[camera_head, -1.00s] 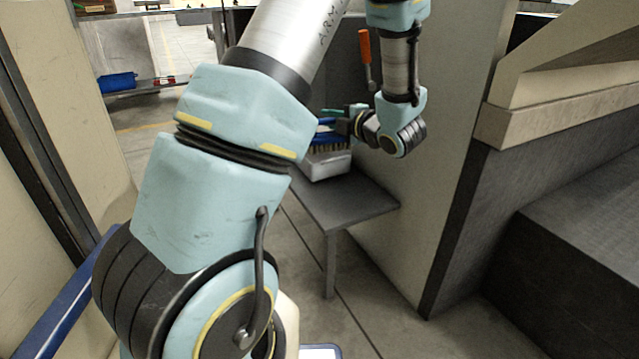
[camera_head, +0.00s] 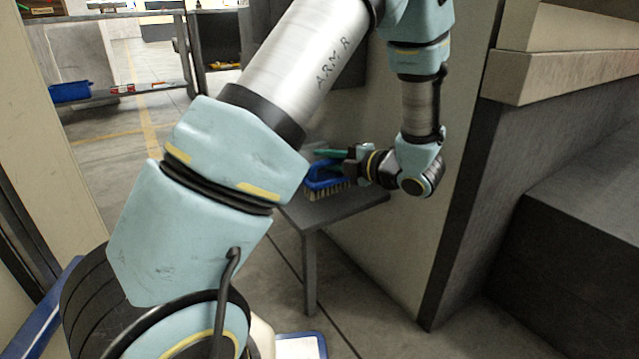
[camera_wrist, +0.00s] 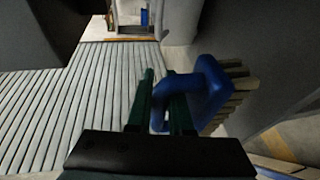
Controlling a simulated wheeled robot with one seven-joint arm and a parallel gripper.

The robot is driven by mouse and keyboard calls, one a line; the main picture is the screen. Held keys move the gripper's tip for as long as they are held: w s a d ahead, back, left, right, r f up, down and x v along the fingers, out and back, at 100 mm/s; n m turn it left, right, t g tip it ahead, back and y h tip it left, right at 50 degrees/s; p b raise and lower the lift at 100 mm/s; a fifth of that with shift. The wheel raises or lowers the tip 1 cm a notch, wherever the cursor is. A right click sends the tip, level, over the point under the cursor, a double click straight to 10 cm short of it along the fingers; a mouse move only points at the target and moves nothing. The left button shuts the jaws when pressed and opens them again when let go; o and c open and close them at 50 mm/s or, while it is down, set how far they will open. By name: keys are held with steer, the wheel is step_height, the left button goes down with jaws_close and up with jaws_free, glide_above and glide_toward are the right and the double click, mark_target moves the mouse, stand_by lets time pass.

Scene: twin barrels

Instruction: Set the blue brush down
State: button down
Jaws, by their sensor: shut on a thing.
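The blue brush (camera_head: 322,184) is in my gripper, bristles down, at the grey side table's (camera_head: 345,207) surface in the head view. I cannot tell whether the bristles touch the table or hang just above it. In the wrist view the brush (camera_wrist: 212,88) shows its blue looped handle at my green fingers and its pale bristles at the right. My gripper (camera_head: 328,153) is shut on the handle; its fingers also show in the wrist view (camera_wrist: 163,95). My arm hides the table's left part.
A wall panel stands right behind the table, and a dark block (camera_head: 575,220) is at the right. A far bench with a blue bin (camera_head: 70,92) is at the back left. The table's front right part is bare.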

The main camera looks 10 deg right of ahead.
steer(key=shift+f+b, duration=1)
steer(key=shift+f, duration=1.55)
steer(key=shift+f, duration=0.15)
steer(key=c, duration=0.8)
jaws_free()
steer(key=shift+s+d+r, duration=0.2)
steer(key=shift+r, duration=0.05)
steer(key=p+v, duration=0.4)
steer(key=v, duration=0.7)
steer(key=shift+s+d, duration=0.15)
steer(key=shift+s, duration=0.1)
